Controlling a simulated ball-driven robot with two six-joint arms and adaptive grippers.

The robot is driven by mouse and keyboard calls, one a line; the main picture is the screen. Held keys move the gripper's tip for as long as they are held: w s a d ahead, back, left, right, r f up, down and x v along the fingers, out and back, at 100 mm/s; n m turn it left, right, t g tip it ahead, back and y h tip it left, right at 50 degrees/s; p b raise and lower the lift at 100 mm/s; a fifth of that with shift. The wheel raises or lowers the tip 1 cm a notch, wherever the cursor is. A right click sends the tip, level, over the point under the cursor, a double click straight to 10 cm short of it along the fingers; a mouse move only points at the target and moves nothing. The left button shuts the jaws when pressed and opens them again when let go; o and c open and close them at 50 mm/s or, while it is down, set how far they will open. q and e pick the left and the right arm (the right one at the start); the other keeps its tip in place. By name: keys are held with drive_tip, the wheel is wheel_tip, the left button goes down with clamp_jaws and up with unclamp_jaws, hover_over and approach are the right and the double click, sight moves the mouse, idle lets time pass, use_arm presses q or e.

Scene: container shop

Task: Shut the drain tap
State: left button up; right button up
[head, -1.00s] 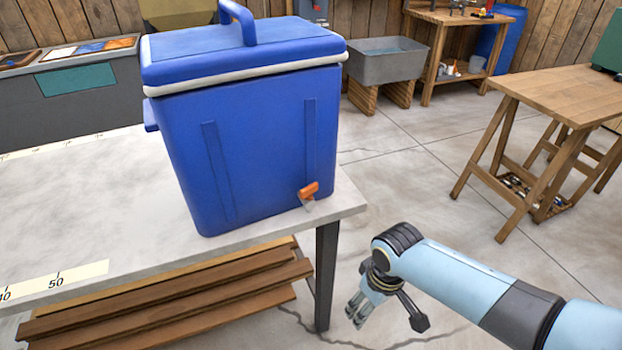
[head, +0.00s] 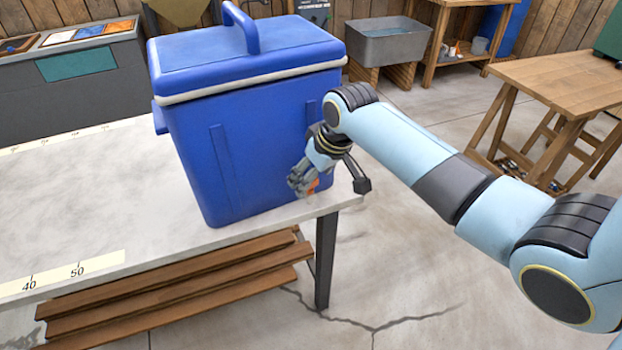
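A blue cooler (head: 250,150) with a lid and a top handle stands at the right end of a pale stone-topped table. Its orange drain tap (head: 313,186) is low on the front, near the right corner. My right gripper (head: 300,186) is at the tap, and its fingers cover most of it, so only a bit of orange shows. I cannot tell whether the fingers are open or shut, or whether they touch the tap. The tap's lever position is hidden. My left gripper is not in view.
The table (head: 80,200) is clear to the left of the cooler, with a measuring strip (head: 75,275) along its front edge. Wooden planks (head: 180,290) lie beneath. A wooden trestle table (head: 560,90) stands to the right, and a grey tub (head: 388,45) stands behind. Open floor lies between.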

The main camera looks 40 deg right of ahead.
drive_tip(key=shift+x, duration=1.05)
drive_tip(key=shift+c, duration=0.2)
